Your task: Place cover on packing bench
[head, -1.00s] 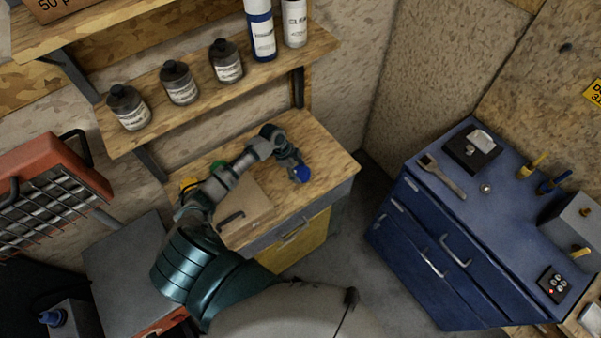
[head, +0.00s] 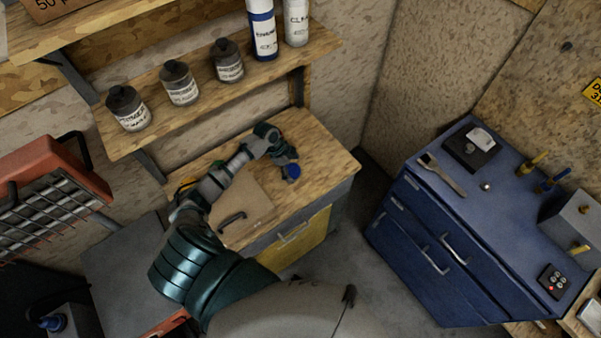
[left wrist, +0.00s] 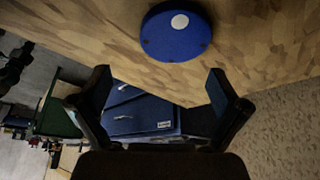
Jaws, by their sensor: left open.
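The cover, a round blue disc (head: 292,171) with a pale spot on its face, is at the right part of the wooden packing bench (head: 325,150). In the left wrist view the blue cover (left wrist: 176,32) appears flat against the bench top (left wrist: 90,35), beyond the fingertips. My left gripper (head: 284,158) is right beside the cover in the head view, partly hiding it. In the left wrist view my left gripper (left wrist: 158,78) is open, with its fingers wide apart and nothing between them. My right gripper is not in view.
A brown board or box with a dark handle (head: 232,219) is on the bench's left part, under my arm. A shelf (head: 195,95) with bottles and spray cans hangs above. A blue cabinet (head: 430,230) stands right, across a floor gap. The bench's right end is clear.

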